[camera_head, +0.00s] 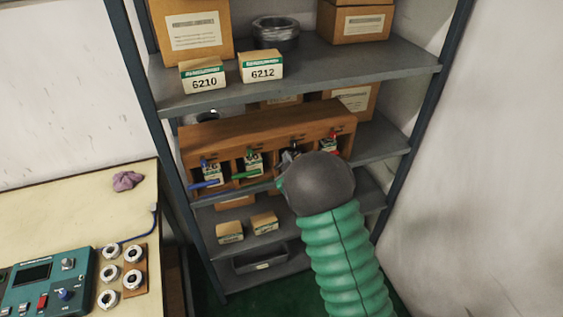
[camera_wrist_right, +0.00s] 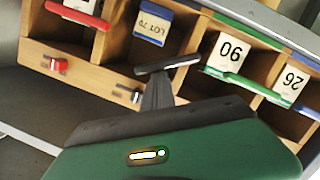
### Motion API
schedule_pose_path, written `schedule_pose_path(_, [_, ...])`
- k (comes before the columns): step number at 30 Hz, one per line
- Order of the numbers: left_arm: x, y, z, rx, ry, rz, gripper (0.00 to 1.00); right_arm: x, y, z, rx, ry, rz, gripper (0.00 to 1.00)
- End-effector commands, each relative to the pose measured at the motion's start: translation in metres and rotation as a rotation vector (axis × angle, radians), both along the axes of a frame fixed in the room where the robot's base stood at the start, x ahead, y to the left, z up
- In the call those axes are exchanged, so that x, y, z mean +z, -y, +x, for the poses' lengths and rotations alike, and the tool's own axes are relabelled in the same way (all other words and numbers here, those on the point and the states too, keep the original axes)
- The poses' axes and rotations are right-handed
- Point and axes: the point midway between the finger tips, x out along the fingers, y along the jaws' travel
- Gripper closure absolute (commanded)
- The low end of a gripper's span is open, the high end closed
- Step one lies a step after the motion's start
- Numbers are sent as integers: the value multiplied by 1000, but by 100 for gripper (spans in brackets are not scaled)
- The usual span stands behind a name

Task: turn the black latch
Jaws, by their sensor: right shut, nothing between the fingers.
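A wooden rack (camera_head: 225,133) with open compartments stands on the middle shelf. It carries a blue latch (camera_head: 203,163), a green latch (camera_head: 250,155), a black latch (camera_head: 294,139) and a red latch (camera_head: 336,133). My right gripper (camera_head: 287,160) is at the rack front by the black latch, partly hidden by my wrist. The red latch (camera_wrist_right: 58,65) is further left. My left gripper is out of view.
Blue (camera_head: 206,184) and green (camera_head: 246,174) bars stick out from the rack front. Shelves (camera_head: 300,68) above and below hold cartons and a dark ring (camera_head: 275,32). A bench (camera_head: 60,207) with a control box (camera_head: 48,283) is at left.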

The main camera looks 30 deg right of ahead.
Motion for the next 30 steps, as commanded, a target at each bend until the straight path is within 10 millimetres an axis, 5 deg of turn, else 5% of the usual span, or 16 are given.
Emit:
schedule_pose_path(17, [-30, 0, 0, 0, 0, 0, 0, -18, 19, -5, -2, 113, 462, 100])
schedule_pose_path(30, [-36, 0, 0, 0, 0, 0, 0, -22, 22, -5, 0, 113, 467, 100])
